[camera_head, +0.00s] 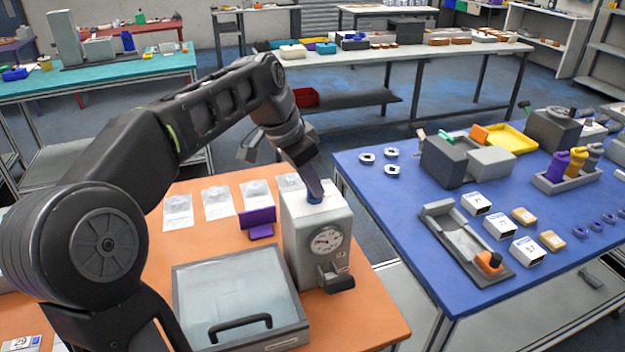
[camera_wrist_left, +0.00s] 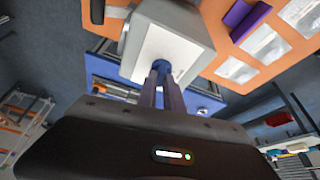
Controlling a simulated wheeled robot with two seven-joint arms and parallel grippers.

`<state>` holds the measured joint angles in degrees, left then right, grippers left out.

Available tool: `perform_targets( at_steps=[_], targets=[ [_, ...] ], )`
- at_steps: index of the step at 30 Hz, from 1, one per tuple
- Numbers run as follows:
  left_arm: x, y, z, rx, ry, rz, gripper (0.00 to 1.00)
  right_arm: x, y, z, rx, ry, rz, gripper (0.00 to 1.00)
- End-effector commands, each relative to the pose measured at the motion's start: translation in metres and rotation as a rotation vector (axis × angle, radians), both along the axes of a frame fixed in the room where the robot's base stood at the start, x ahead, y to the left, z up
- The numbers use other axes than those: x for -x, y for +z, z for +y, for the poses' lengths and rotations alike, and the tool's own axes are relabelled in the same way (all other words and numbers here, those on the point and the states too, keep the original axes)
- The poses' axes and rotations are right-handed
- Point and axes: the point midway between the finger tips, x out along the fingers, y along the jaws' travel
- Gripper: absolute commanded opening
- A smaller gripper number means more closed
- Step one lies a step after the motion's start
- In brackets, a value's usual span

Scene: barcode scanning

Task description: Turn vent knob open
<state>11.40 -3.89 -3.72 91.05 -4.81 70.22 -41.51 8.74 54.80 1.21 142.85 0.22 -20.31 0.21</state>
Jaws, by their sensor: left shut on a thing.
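A pale box-shaped device (camera_head: 301,232) with a round dial gauge (camera_head: 327,240) on its front stands on the orange table. A small blue knob (camera_head: 314,198) sits on its top. My left gripper (camera_head: 313,190) reaches down from above and is shut on the blue knob. In the left wrist view the two fingers (camera_wrist_left: 161,78) close together on the knob (camera_wrist_left: 154,66), over the white top of the device (camera_wrist_left: 172,45). The fingers hide part of the knob. My right gripper is not in view.
A clear-lidded case (camera_head: 240,290) with a black handle stands in front of the device. A purple stand (camera_head: 258,222) and several clear packets (camera_head: 219,202) lie beside and behind it. A blue table (camera_head: 385,205) with boxes and trays is to the right, across a gap.

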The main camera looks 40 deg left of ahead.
Motion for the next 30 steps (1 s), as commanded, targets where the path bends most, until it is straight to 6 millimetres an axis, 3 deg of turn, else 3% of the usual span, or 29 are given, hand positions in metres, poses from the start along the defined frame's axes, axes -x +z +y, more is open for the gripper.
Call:
perform_targets(
  at_steps=[10, 26, 27, 30],
  targets=[
    [-0.0009, 0.0007, 0.0016, -0.001, -0.181, -0.001, 0.00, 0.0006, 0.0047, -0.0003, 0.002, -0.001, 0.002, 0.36],
    [-0.0007, 0.0004, 0.0015, -0.003, -0.214, -0.001, 0.00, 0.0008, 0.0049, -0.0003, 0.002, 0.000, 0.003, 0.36],
    [-0.0007, 0.0004, 0.0015, -0.003, -0.214, -0.001, 0.13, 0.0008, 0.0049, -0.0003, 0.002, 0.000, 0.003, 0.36],
    [-0.0007, 0.0003, 0.0014, -0.002, -0.214, 0.000, 0.21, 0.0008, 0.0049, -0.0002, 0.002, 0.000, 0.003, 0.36]
  ],
)
